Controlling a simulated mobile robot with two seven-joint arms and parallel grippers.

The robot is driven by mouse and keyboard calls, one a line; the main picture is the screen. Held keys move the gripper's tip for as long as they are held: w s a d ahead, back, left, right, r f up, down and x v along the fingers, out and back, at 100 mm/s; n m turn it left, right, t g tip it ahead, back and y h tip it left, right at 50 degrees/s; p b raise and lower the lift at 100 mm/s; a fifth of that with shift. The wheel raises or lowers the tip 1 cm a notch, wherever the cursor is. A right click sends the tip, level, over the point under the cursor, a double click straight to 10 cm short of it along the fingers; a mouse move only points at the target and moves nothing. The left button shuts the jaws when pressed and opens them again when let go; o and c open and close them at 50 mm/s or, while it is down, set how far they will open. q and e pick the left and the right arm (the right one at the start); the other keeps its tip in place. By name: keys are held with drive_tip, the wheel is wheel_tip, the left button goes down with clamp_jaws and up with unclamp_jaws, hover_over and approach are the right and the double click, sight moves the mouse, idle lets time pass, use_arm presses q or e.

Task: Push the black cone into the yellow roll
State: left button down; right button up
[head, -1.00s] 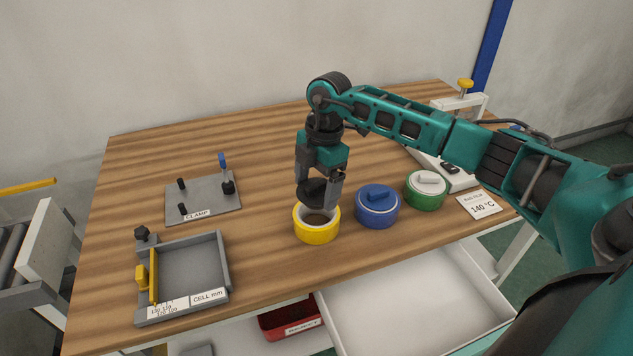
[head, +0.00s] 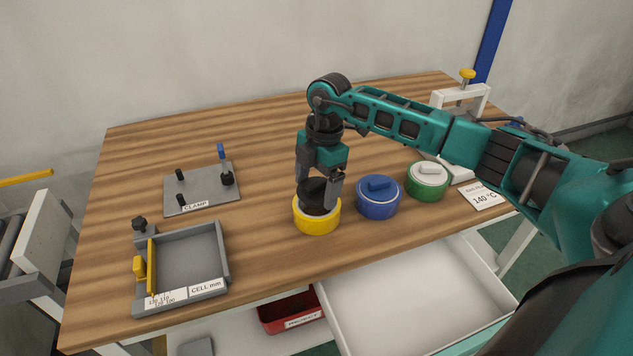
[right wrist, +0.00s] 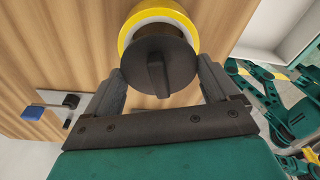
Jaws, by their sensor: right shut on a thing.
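The yellow roll (head: 317,221) stands flat on the table near its front edge. The black cone (head: 318,196) sits over the roll's opening and covers most of it. How deep its lower part reaches inside is hidden. My right gripper (head: 320,185) points down and is shut on the black cone. In the right wrist view, the cone's round top with a raised grip bar (right wrist: 156,70) lies between the fingers, and the yellow roll (right wrist: 160,14) shows around its far side. My left gripper is not in view.
A blue-capped roll (head: 377,204) and a green roll (head: 427,186) stand close to the right. A clamp plate (head: 198,192) and a grey cell tray (head: 222,262) lie left. An open drawer (head: 420,290) juts out in front.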

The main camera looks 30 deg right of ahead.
drive_tip(key=shift+f, duration=0.15)
drive_tip(key=shift+f+b, duration=0.4)
drive_tip(key=shift+f, duration=0.3)
drive_tip(key=shift+f, duration=0.15)
drive_tip(key=shift+f, duration=0.25)
idle(0.3)
drive_tip(key=o, duration=0.7)
drive_tip(key=shift+c, duration=0.2)
drive_tip(key=shift+o, duration=0.5)
drive_tip(key=shift+s+f, duration=0.1)
drive_tip(key=shift+f, duration=0.05)
